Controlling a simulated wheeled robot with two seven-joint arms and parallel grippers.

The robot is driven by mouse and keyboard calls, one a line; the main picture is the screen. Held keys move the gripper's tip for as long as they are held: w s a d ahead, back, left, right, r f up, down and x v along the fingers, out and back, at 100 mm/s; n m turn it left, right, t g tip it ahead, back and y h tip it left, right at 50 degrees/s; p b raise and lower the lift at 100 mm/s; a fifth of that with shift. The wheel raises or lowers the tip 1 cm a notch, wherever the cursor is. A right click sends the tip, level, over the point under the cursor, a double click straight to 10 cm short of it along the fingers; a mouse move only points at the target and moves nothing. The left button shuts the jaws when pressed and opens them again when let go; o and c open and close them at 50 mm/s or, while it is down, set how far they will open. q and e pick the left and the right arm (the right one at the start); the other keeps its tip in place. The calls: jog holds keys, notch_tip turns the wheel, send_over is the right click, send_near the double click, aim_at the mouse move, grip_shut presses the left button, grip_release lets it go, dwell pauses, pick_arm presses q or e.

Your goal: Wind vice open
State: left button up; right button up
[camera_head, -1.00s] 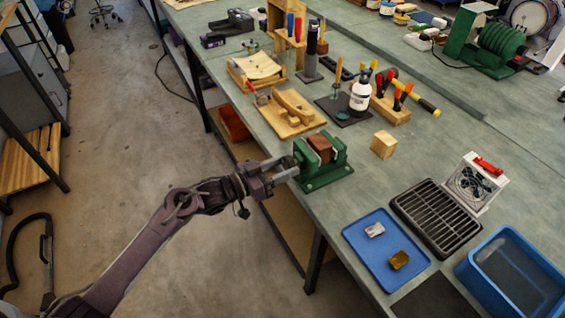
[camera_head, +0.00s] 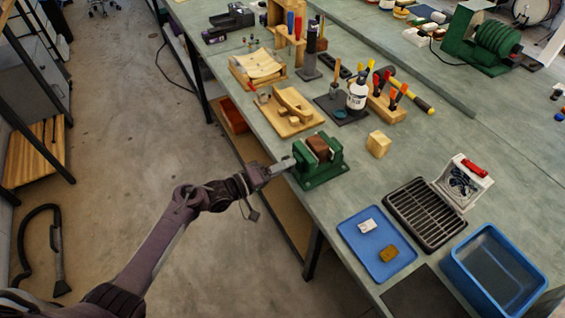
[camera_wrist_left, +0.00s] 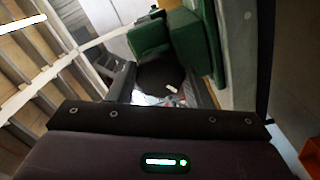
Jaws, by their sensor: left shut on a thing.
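The green vice (camera_head: 318,163) stands at the near edge of the bench, with a brown block (camera_head: 318,147) between its jaws. My left gripper (camera_head: 284,165) is at the vice's left side, at its handle end, and is shut on the vice handle. The handle itself is mostly hidden by the fingers. In the left wrist view, the green vice body (camera_wrist_left: 178,38) fills the upper middle, close in front of my left gripper (camera_wrist_left: 160,85), with dark parts between the fingers. My right gripper is not in view.
A small wooden block (camera_head: 378,144) sits right of the vice. A wooden plane-like piece on a board (camera_head: 290,112) lies behind it. A blue tray (camera_head: 376,246), a black rack (camera_head: 425,214) and a blue bin (camera_head: 496,270) are nearer, to the right.

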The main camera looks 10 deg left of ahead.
pick_arm(q)
jog(key=shift+r+n+p, duration=0.1)
jog(key=shift+n+p, duration=0.35)
jog(key=shift+n, duration=0.65)
jog(key=o, duration=1)
jog(key=b+v, duration=0.1)
jog(key=v, duration=0.6)
jog(key=shift+s+a, duration=0.2)
jog(key=shift+a, duration=0.05)
